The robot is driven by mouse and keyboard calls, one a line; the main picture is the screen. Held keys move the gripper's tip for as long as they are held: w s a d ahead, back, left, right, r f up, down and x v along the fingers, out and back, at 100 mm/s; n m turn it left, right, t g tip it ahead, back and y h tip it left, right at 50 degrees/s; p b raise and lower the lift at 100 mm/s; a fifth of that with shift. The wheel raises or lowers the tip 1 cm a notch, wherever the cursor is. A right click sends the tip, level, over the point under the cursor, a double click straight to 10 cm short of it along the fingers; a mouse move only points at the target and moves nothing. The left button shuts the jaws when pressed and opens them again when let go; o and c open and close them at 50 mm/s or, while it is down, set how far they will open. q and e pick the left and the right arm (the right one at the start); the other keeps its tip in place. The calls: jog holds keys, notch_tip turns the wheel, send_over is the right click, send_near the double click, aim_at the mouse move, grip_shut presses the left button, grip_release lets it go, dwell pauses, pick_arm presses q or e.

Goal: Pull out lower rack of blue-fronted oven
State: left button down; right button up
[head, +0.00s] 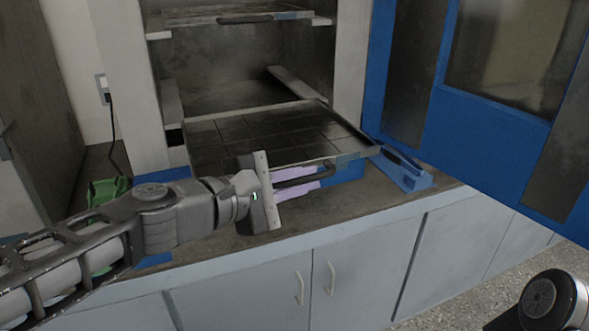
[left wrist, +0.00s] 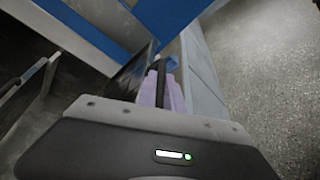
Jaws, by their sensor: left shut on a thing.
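The oven has a blue door (head: 424,130) standing open at the right. Its lower rack (head: 250,135) is a dark grid panel with a light rim, and its front part sticks out of the chamber over the counter. A dark bar handle (head: 325,169) is on the rack's front edge. My left gripper (head: 318,178) has its pale purple fingers shut on this handle, one on each side. In the left wrist view the fingers (left wrist: 161,88) also show with the dark handle between them. My right gripper is out of view.
An upper rack (head: 235,15) with its own handle sits inside the oven. A blue object (head: 403,168) lies on the counter right of the lower rack. A green object (head: 106,190) is at the left. Grey cabinets (head: 365,265) are below the counter.

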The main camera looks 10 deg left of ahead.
pick_arm(q)
jog(key=shift+s+d, duration=0.1)
jog(key=c, duration=1.5)
grip_release()
jog(key=p+v, duration=0.1)
jog(key=v, duration=0.6)
jog(key=shift+r+p, duration=0.15)
jog(key=shift+p, duration=0.25)
jog(key=shift+s+a, duration=0.25)
jog(key=shift+s, duration=0.05)
